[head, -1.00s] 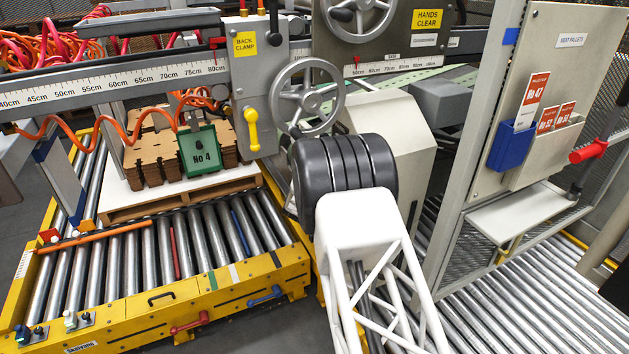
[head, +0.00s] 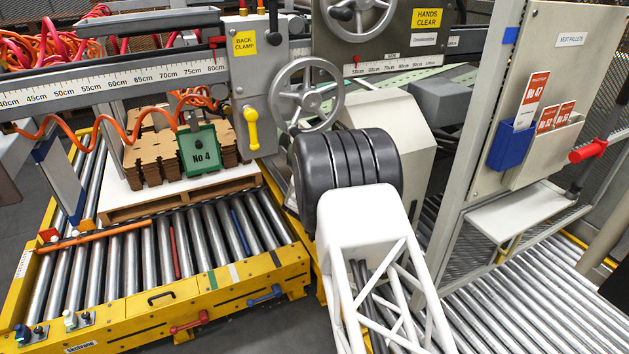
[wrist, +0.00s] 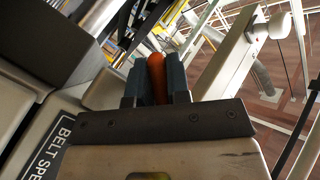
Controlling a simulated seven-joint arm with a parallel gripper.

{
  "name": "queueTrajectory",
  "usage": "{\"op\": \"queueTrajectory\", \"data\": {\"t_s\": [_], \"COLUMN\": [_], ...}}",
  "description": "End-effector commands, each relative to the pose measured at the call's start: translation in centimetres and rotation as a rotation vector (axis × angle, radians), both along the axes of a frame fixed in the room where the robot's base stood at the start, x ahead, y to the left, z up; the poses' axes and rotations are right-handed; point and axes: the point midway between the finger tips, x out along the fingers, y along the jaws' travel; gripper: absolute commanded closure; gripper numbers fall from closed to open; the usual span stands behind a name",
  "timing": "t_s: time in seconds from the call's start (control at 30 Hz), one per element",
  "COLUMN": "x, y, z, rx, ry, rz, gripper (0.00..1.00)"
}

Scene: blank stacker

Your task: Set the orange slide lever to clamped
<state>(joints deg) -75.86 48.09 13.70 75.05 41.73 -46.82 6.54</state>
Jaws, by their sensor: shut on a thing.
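In the wrist view my gripper (wrist: 157,64) has its two dark fingers shut around an orange lever (wrist: 156,68). The rounded orange top of the lever shows between the fingertips, and part of its shaft shows below. The lever's base, its slot and any position marks are hidden. In the head view my own arm stands in front, and neither the gripper nor this held lever can be made out.
A panel marked "BELT SPE" (wrist: 50,146) lies close to the left of the gripper. The head view shows a grey handwheel (head: 306,95), a yellow handle (head: 252,128), a yellow-framed roller bed (head: 160,314) with cardboard stacks (head: 150,158), and a card panel (head: 585,50) at right.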

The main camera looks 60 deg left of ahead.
Motion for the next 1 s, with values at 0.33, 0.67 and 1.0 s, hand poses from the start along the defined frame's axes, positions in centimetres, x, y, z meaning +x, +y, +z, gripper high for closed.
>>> {"op": "queueTrajectory", "data": {"t_s": [0.33, 0.67, 1.0], "x": [-0.06, -0.06, -0.22], "y": [-0.38, -0.36, -0.52], "z": [-0.34, -0.32, -0.25], "rx": [-0.079, -0.078, -0.078], "ry": [0.0, 0.001, 0.002], "rz": [0.002, 0.002, 0.002], "gripper": [1.0, 0.73, 0.73]}}
